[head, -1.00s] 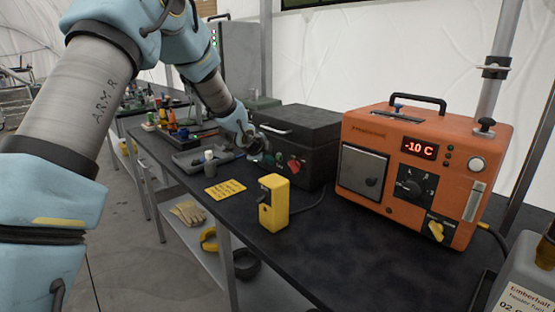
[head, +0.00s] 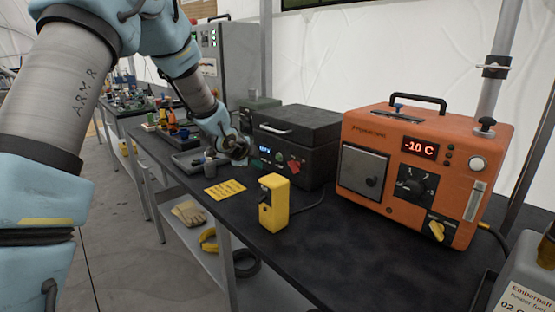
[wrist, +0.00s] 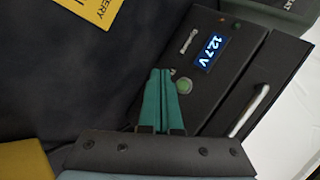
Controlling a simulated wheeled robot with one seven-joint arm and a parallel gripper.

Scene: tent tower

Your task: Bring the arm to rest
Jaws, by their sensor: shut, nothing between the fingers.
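My arm reaches in from the left of the head view. My gripper (head: 240,157) hangs above the bench just left of the front of a black box (head: 312,122). In the wrist view the two teal fingers of my gripper (wrist: 162,72) lie together with nothing between them. They point toward the black box's front panel (wrist: 205,62), beside a green button (wrist: 184,86) and a display reading 12.7 V. I cannot tell from the overlap whether the fingertips touch the box.
A yellow device (head: 273,204) and a yellow card (head: 225,189) are on the dark bench (head: 340,255). An orange unit (head: 425,172) reading -10 C stands to the right. A grey tray (head: 187,160) with small items lies left of my gripper. The front middle of the bench is clear.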

